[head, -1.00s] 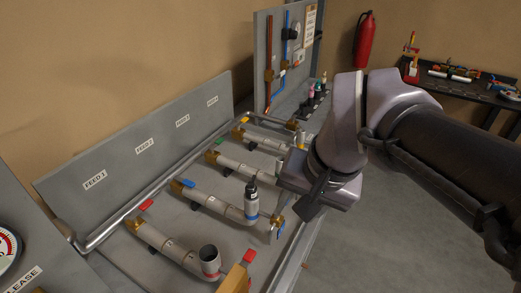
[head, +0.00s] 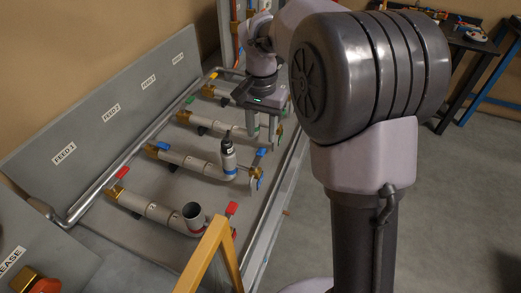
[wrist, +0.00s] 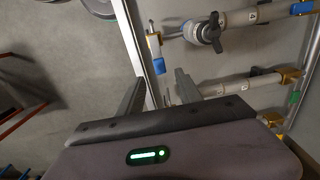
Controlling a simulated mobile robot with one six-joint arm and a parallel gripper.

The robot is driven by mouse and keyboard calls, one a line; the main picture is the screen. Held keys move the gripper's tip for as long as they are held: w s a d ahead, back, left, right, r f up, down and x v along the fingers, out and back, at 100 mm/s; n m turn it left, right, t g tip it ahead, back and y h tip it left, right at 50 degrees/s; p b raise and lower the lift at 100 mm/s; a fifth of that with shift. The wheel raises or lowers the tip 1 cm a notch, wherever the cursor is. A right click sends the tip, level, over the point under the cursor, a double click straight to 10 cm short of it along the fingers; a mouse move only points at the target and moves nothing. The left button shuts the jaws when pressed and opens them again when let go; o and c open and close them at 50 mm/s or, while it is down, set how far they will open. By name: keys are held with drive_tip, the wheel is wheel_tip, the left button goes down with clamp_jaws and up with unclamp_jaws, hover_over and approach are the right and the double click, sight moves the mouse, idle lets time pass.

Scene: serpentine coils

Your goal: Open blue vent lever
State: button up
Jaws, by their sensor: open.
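A blue lever (head: 261,153) sits on a brass fitting at the right end of the second pipe from the front. In the wrist view this blue lever (wrist: 157,62) is beyond my fingertips, roughly between them in the picture. Another blue lever (head: 163,147) is on the brass valve at that pipe's left end; it also shows in the wrist view (wrist: 302,8). My gripper (head: 262,128) points down above the right end of the pipe behind. In the wrist view my gripper (wrist: 158,88) is open and empty, apart from the blue lever.
A grey upright riser with a black top (head: 228,152) stands on the blue-levered pipe, also near the gripper in the wrist view (wrist: 208,32). An open riser (head: 194,214) and red levers (head: 122,172) are in front. A yellow frame (head: 215,250) stands nearest.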

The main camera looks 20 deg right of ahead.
sight(261, 150)
wheel_tip(261, 150, down, 6)
drive_tip(key=shift+r+b, duration=0.1)
drive_tip(key=shift+b, duration=0.65)
clamp_jaws()
